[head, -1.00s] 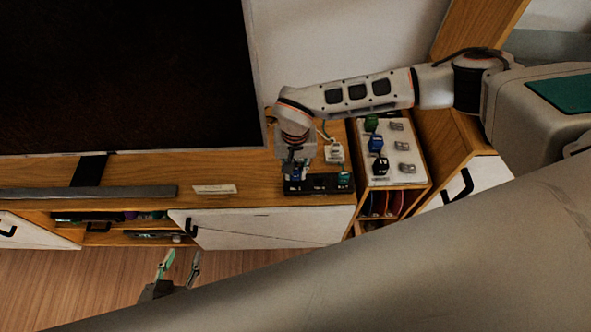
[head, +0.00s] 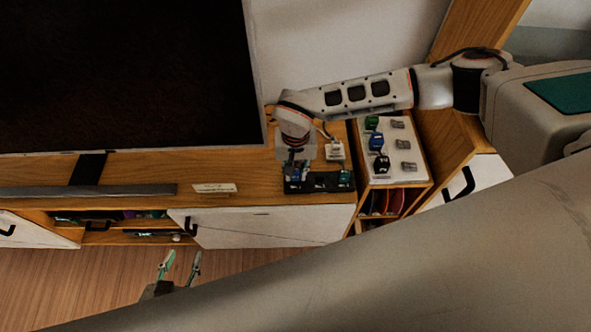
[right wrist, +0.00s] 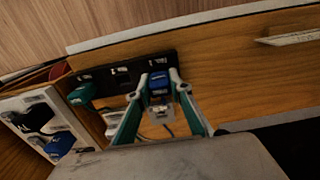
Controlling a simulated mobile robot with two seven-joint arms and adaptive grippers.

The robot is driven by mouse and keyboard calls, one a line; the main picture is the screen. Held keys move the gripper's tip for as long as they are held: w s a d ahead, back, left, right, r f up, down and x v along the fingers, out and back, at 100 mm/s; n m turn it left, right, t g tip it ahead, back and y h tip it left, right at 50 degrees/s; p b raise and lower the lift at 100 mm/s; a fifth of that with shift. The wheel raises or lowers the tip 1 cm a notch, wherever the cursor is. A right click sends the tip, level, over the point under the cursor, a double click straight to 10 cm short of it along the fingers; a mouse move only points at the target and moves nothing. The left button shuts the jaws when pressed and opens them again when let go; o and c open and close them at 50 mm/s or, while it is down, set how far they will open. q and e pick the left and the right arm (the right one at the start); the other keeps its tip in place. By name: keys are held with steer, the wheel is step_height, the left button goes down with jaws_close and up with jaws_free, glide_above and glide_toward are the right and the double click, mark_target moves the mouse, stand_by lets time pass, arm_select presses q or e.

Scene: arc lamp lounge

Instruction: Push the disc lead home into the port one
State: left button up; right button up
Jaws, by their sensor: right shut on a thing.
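The black port block (head: 322,187) lies near the front edge of the wooden cabinet top; small white port labels run along it. My right gripper (right wrist: 162,77) is shut on a blue plug (right wrist: 159,84) with a white mark, which I take to be the disc lead. The plug is at the block's left-end port in the head view, the right end in the wrist view. How deep it sits cannot be told; its nose is hidden. A teal plug (right wrist: 82,95) stands at the block's other end. My left gripper (head: 181,263) is open and empty, in front of the cabinet.
A white socket box (head: 335,151) with a cable stands behind the block. A pale panel (head: 409,150) to the right carries green, blue and black plugs and grey clips. A white card (head: 214,188) lies left. A dark screen (head: 120,75) stands behind.

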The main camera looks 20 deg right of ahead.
steer(key=shift+f+b, duration=0.35)
steer(key=shift+f, duration=0.55)
steer(key=o, duration=1.1)
steer(key=shift+r, duration=0.1)
step_height(320, 180, up, 12)
steer(key=shift+f, duration=0.1)
